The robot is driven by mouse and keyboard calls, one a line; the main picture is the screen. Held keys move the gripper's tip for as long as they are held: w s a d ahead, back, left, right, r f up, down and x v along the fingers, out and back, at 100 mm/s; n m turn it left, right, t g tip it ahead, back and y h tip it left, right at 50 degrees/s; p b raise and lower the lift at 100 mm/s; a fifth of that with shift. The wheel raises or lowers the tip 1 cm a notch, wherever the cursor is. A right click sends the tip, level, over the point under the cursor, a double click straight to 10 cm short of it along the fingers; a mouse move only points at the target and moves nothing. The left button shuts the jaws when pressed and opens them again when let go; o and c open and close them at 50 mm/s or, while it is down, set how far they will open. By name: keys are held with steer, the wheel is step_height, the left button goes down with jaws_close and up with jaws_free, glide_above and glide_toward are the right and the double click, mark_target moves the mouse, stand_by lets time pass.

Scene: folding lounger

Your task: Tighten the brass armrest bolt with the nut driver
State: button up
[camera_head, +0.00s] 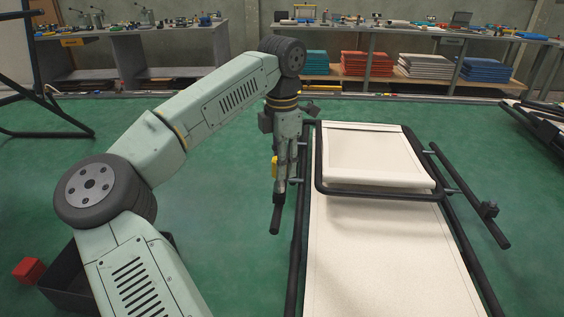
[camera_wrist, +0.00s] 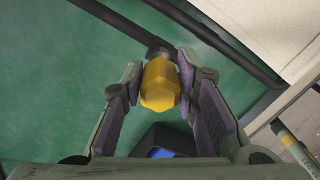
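My gripper (camera_head: 281,187) points down beside the left armrest bar (camera_head: 276,214) of the lounger (camera_head: 385,240). A yellow-handled tool, which looks like the nut driver (camera_wrist: 160,84), sits between my two fingers (camera_wrist: 160,75) in the wrist view, both tips against its sides. Its dark front end reaches toward a black tube (camera_wrist: 188,25). Its yellow handle also shows at the left edge of my gripper in the head view (camera_head: 275,166). I cannot make out the brass bolt; I cannot tell if the driver touches it.
A dark bin (camera_head: 72,270) and a red block (camera_head: 28,270) are at lower left. Benches with tools and stacked coloured cloths stand at the back.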

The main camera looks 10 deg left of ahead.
steer(key=o, duration=0.4)
steer(key=shift+o, duration=0.2)
step_height(320, 180, up, 12)
stand_by(0.5)
steer(key=shift+c, duration=0.5)
steer(key=shift+c, duration=1)
